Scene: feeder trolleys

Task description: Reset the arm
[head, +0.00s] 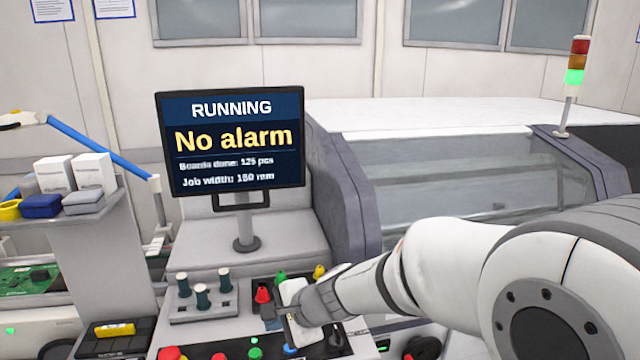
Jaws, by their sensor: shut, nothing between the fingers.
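My arm (450,265) reaches in from the right side of the head view. Its end, my gripper (300,318), is over the control panel at the bottom middle, among coloured buttons and knobs. The gripper is shut with nothing held. Its fingertips are small and partly hidden, so I cannot tell whether they touch the panel. A monitor (232,140) behind the panel reads "RUNNING" and "No alarm".
A grey block with several dark green pegs (202,296) stands left of my gripper. A red knob (262,295) is close beside it. A signal tower (575,77) shows green at the right. A shelf with boxes (75,172) is at the left. Free air lies above the panel.

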